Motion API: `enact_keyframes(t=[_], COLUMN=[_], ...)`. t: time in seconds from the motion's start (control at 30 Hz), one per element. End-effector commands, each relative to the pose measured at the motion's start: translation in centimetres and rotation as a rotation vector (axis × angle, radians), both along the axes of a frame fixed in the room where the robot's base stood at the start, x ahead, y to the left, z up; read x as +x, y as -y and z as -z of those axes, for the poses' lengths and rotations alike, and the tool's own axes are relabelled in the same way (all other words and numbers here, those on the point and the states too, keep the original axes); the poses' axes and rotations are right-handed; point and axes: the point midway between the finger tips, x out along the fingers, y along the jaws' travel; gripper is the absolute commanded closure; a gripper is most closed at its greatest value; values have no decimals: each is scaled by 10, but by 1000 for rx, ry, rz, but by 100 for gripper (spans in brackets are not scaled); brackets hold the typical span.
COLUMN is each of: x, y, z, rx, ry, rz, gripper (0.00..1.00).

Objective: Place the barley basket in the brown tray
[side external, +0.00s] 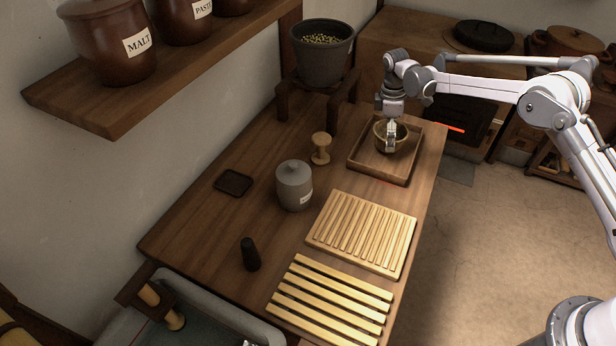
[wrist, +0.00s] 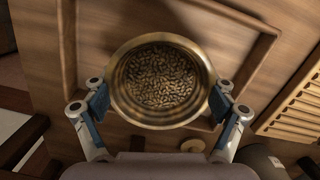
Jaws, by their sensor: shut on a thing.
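The barley basket (side external: 403,138) is a round, tan-brown bowl. In the wrist view the basket (wrist: 118,85) shows grain inside, and its rim looks level. My gripper (side external: 391,142) is shut on it, with one blue-padded finger on each side in the wrist view (wrist: 160,104). The brown tray (side external: 378,179) is a shallow square wooden tray at the far right of the table. Its raised rim also shows in the wrist view (wrist: 258,64). The basket is within the tray's outline, towards its far side. I cannot tell whether its base touches the tray floor.
A grey pot of grain (side external: 322,62) on a wooden stand is left of the tray. A wooden spool (side external: 321,148) and a grey lidded jar (side external: 294,186) stand nearer. A slatted board (side external: 362,233) lies in front of the tray. The table's right edge is close.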

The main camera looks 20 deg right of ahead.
Motion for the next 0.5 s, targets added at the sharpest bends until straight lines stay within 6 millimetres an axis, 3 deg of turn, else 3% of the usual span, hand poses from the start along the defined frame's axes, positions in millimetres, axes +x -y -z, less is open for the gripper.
enact_keyframes(t=[0.1, 0.47, 0.5], x=[0, 0, 0], y=[0, 0, 0], z=[13, 17, 18], rx=[0, 0, 0], ry=[0, 0, 0], rz=[0, 0, 0], gripper=[57, 57, 12])
